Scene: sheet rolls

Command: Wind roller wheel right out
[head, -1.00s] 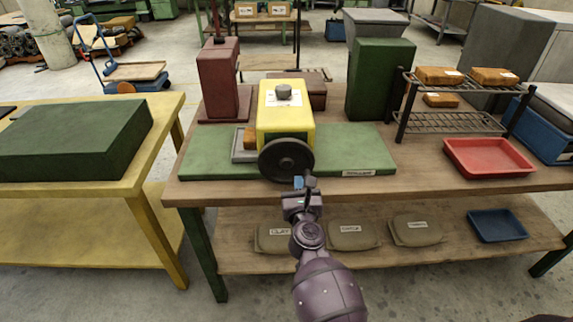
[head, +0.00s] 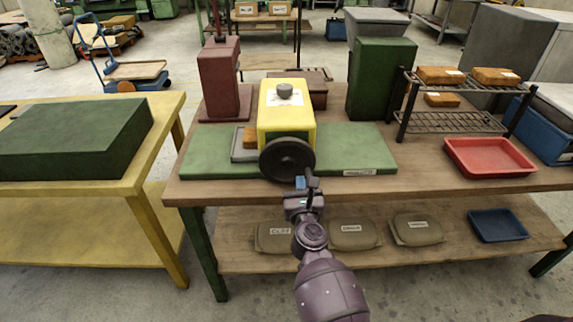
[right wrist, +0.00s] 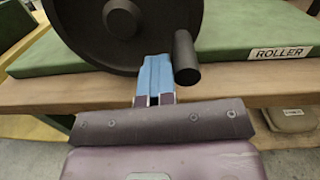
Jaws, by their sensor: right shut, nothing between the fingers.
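The yellow roller machine (head: 282,122) stands on a green base board (head: 355,150) on the wooden table. Its black wheel (head: 280,160) faces me on the front. In the right wrist view the wheel (right wrist: 95,30) fills the upper left, and its black crank handle (right wrist: 185,58) sticks out toward me at the lower right. My right gripper (head: 301,184) is at the wheel's lower right edge. Its blue fingers (right wrist: 154,75) are shut and empty, just left of the handle; I cannot tell if they touch it. An orange block in a grey tray (head: 240,145) shows left of the machine. My left gripper is not in view.
A red tray (head: 488,157) and a black wire rack (head: 455,120) stand on the right of the table. A dark red press (head: 219,82) and a green box (head: 380,80) stand behind. The table's front edge is close below the wheel.

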